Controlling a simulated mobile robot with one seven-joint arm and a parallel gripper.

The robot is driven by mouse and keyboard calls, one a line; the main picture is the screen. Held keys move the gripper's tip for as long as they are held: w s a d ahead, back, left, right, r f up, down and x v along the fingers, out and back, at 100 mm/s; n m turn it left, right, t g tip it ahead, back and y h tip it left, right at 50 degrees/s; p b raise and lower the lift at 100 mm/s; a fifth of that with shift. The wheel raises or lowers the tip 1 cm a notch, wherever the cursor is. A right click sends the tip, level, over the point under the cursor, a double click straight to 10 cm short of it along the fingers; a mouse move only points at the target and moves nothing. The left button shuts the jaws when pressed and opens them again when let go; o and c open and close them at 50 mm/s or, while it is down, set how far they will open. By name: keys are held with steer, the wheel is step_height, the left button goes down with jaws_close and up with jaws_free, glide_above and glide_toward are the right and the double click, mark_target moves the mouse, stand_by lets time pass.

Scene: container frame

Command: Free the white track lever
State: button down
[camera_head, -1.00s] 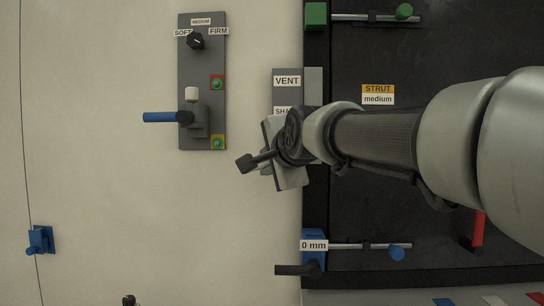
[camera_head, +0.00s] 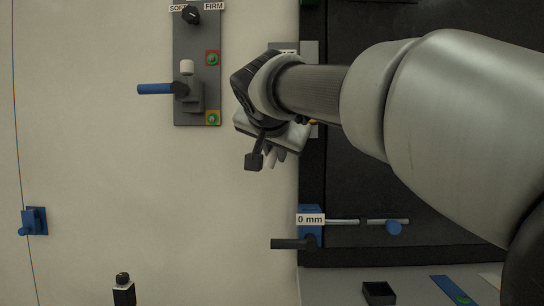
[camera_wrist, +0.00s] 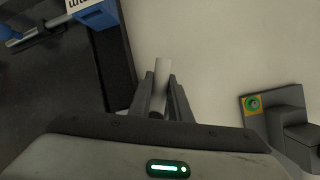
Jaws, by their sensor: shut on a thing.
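In the wrist view, my gripper (camera_wrist: 161,80) has its two dark fingers closed around a pale grey-white rod (camera_wrist: 163,72), which looks like the white track lever. The rod's far end sticks out beyond the fingertips over the cream surface. In the head view, my wrist and arm cover this spot beside the dark frame's left edge. The rod's base and the white track cannot be made out.
A grey panel (camera_head: 181,48) at the upper left carries a dial, a blue handle (camera_head: 155,89) and green buttons. A blue slider block (camera_head: 310,212) labelled 0 mm, with a black handle, sits below my arm. A blue clamp (camera_head: 34,221) is at the far left.

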steer(key=shift+d+f+n+h+b, duration=0.2)
steer(key=shift+d+n+h+b, duration=0.7)
steer(key=shift+n, duration=0.5)
steer(key=c, duration=1.6)
jaws_free()
steer(key=shift+c, duration=0.2)
steer(key=shift+s+r, duration=0.1)
